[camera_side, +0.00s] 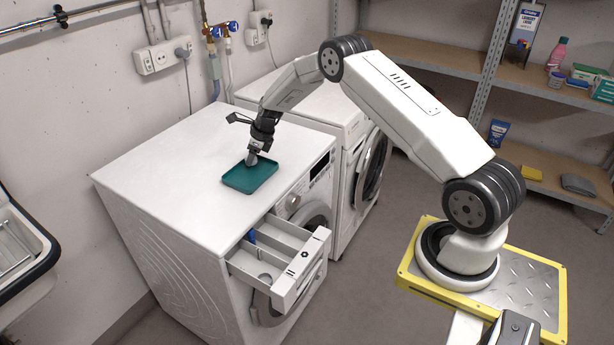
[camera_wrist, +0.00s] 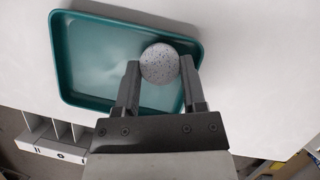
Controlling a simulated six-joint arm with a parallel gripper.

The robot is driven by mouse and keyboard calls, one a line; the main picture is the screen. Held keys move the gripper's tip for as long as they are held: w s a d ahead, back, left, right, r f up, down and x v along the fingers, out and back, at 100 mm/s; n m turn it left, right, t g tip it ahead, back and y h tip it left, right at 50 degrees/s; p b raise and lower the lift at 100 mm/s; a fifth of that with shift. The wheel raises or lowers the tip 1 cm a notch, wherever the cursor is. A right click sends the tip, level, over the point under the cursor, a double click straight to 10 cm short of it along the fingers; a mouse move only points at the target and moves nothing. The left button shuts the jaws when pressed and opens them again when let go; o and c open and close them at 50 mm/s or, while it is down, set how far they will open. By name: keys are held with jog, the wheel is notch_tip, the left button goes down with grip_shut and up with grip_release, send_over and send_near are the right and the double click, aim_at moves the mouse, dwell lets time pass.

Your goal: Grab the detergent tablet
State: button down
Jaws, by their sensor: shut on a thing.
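The detergent tablet (camera_wrist: 160,63) is a round, pale grey, speckled piece in the wrist view. It sits between the two fingers of my gripper (camera_wrist: 157,85), which is shut on it. The tablet is at the teal tray (camera_wrist: 85,60), near one end of it; I cannot tell whether it still touches the tray floor. In the side view my gripper (camera_side: 252,160) reaches down to the back edge of the teal tray (camera_side: 262,180) on top of the front washing machine. The tablet is mostly hidden by the fingers there.
The front washer's top (camera_side: 170,165) is otherwise clear. Its detergent drawer (camera_side: 285,262) is pulled open, with compartments and a blue piece inside. A second machine (camera_side: 355,130) stands behind it. Shelves (camera_side: 560,95) with bottles and boxes are at the right, a sink (camera_side: 20,250) at the left.

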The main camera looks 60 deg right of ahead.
jog(key=s+a+r, duration=0.3)
jog(key=s+r, duration=0.8)
jog(key=s, duration=0.2)
jog(key=shift+s+a+r, duration=0.25)
jog(key=shift+a+r, duration=0.1)
jog(key=shift+r, duration=0.05)
jog(key=shift+a, duration=0.1)
dwell(0.5)
